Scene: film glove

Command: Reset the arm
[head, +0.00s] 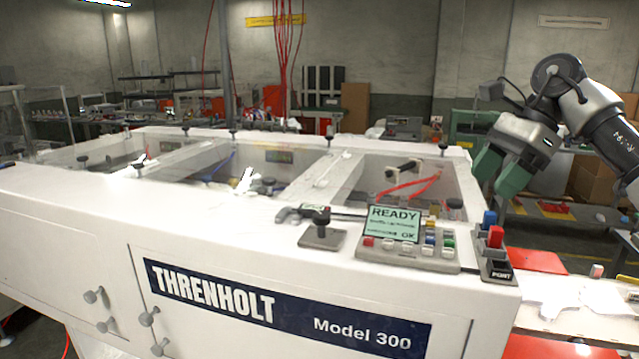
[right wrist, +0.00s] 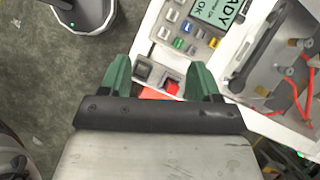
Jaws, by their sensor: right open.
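My right gripper (head: 502,178) is at the right of the head view, raised above the machine's right end. Its two green fingers point down, apart and with nothing between them. In the right wrist view the green fingers (right wrist: 158,85) are spread, with a red button (right wrist: 171,87) of the machine's control panel showing beyond them. My left gripper is in neither view.
The white Threnholt machine (head: 80,215) fills the front, with open bays on top. Its control panel (head: 410,252) has a display reading READY. A red button (head: 495,237) stands at its right corner. A table with white pieces (head: 605,300) is at right.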

